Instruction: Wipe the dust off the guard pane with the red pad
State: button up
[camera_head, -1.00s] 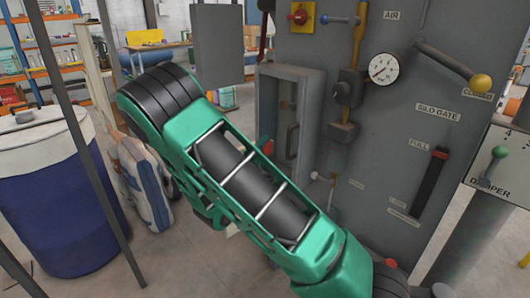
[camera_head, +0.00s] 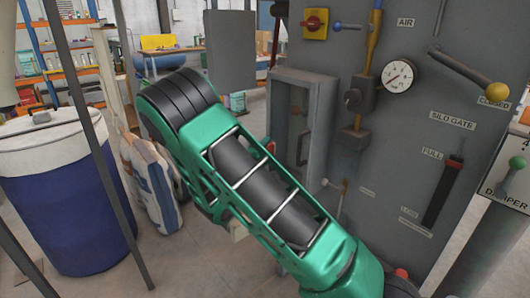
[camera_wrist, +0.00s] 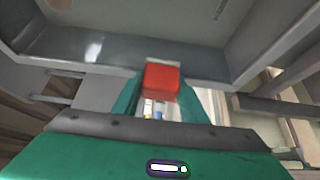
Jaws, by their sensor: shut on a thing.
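The guard pane (camera_head: 291,112) appears to be the grey framed panel with a handle on the front of the machine. My green and black arm covers its lower left part. In the wrist view a grey pane-like face (camera_wrist: 140,22) fills the top, inside a raised frame. My gripper (camera_wrist: 160,90) is shut on the red pad (camera_wrist: 162,76), which points toward the frame's near edge. I cannot tell whether the pad touches anything. A small red patch, likely the pad, shows beside my arm in the head view (camera_head: 270,147). Dust cannot be made out clearly.
The machine's face right of the pane carries a gauge (camera_head: 398,76), a yellow-knobbed lever (camera_head: 470,72) and a silo gate slider (camera_head: 443,193). A blue drum (camera_head: 68,220) and sacks (camera_head: 153,187) stand at left. A thin dark post (camera_head: 98,150) rises before the drum.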

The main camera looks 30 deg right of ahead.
jog(key=s+a, duration=0.1)
jog(key=a, duration=0.5)
dwell(0.5)
jog(key=shift+s+a, duration=0.1)
jog(key=shift+s+a, duration=0.15)
jog(key=shift+a, duration=0.55)
jog(key=shift+s+a, duration=0.1)
jog(key=shift+a, duration=0.55)
